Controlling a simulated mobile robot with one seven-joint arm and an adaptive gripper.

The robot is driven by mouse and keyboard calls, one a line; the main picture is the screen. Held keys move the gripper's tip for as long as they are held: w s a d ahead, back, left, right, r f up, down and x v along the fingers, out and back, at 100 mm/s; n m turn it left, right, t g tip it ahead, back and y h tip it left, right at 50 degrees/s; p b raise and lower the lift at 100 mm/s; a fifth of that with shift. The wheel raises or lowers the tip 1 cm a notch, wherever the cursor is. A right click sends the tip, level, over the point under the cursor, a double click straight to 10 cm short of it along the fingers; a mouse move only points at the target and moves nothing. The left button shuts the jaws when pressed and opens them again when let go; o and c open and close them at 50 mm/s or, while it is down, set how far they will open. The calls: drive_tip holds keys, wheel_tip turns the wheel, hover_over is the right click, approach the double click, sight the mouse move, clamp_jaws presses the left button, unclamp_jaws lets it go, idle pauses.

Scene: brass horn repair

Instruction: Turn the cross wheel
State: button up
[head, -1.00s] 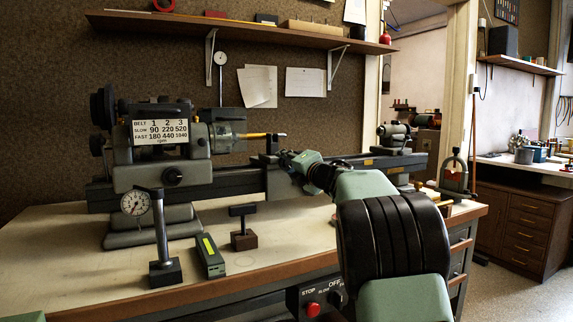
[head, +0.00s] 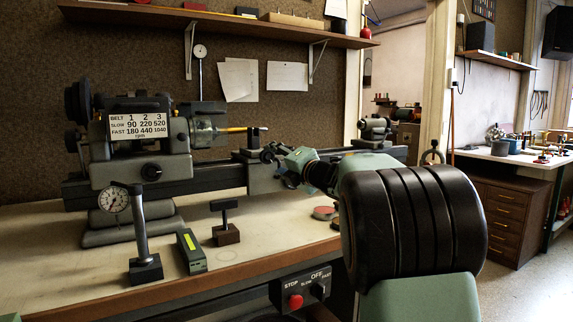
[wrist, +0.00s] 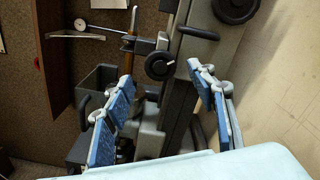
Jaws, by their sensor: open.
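The cross wheel (wrist: 160,66) looks to be the small dark round wheel with a pale mark, on the lathe's carriage near the upper middle of the wrist view. My gripper (wrist: 161,76) is open, its blue-padded fingers apart on either side of the picture. The wheel shows between and just beyond the fingertips; I see no contact. In the head view my gripper (head: 274,153) is at the carriage, right of the rod in the chuck, and the wheel cannot be made out clearly there.
A larger dark handwheel (wrist: 236,8) sits at the top of the wrist view. The headstock (head: 140,145) stands left on the bench (head: 60,250). A dial gauge stand (head: 143,240), a green-grey box (head: 191,250) and a T-shaped tool (head: 226,222) stand in front of the lathe.

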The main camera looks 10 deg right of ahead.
drive_tip(key=shift+v, duration=2.8)
